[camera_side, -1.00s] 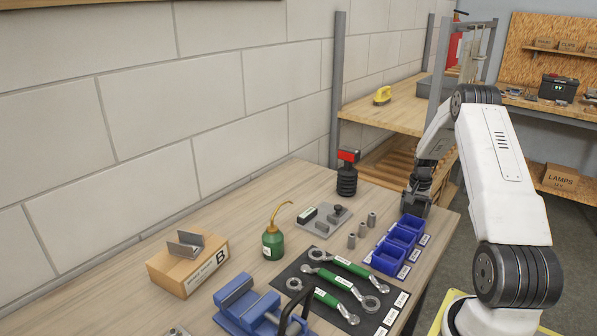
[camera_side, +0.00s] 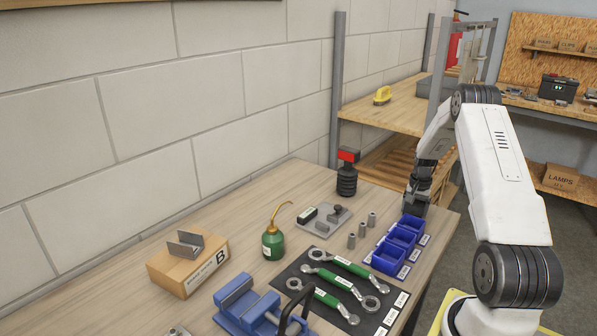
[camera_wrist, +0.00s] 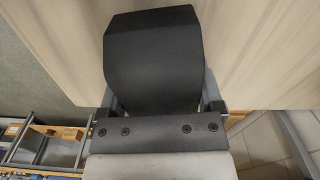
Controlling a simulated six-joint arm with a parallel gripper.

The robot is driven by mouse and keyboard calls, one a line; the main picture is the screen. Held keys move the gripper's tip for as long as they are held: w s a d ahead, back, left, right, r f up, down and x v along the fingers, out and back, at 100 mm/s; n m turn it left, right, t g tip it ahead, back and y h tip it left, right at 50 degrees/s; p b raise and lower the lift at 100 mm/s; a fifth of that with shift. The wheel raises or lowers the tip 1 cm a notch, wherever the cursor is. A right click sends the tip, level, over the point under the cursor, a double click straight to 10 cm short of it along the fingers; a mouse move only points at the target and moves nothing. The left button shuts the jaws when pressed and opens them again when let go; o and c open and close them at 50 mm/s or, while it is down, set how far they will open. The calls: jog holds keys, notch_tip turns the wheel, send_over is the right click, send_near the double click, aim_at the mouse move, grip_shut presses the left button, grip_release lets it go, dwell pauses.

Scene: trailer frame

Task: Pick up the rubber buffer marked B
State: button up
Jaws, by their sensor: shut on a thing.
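A dark, blocky thing with bevelled corners (camera_wrist: 152,60) fills the middle of the wrist view, between my jaws; I take it to be the rubber buffer. No letter shows on the face I see. My gripper (camera_side: 413,205) is at the right end of the bench, behind the blue bins, low over the wooden top. It is shut on the dark thing. In the side view the held thing cannot be told apart from the dark gripper. Whether it touches the bench is unclear.
Blue bins (camera_side: 397,244) stand close in front of my gripper. Several grey metal cylinders (camera_side: 362,230), a black bellows with a red top (camera_side: 347,181), a green oil can (camera_side: 273,243), a spanner mat (camera_side: 335,318) and a block marked B (camera_side: 189,273) also stand on the bench.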

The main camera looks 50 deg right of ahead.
jog(key=shift+r, duration=0.15)
jog(key=shift+r, duration=0.8)
jog(key=s+a+r, duration=0.1)
jog(key=r, duration=0.1)
jog(key=s+a+r, duration=0.1)
jog(key=r, duration=0.2)
jog(key=s+a+r, duration=0.1)
jog(key=a+r, duration=0.1)
jog(key=shift+s+r, duration=0.2)
jog(key=shift+r, duration=0.05)
jog(key=s+a+r, duration=0.3)
jog(key=s+a, duration=0.2)
jog(key=a, duration=0.1)
jog(key=shift+s+a+r, duration=0.25)
jog(key=shift+a+r, duration=0.05)
jog(key=shift+a, duration=0.1)
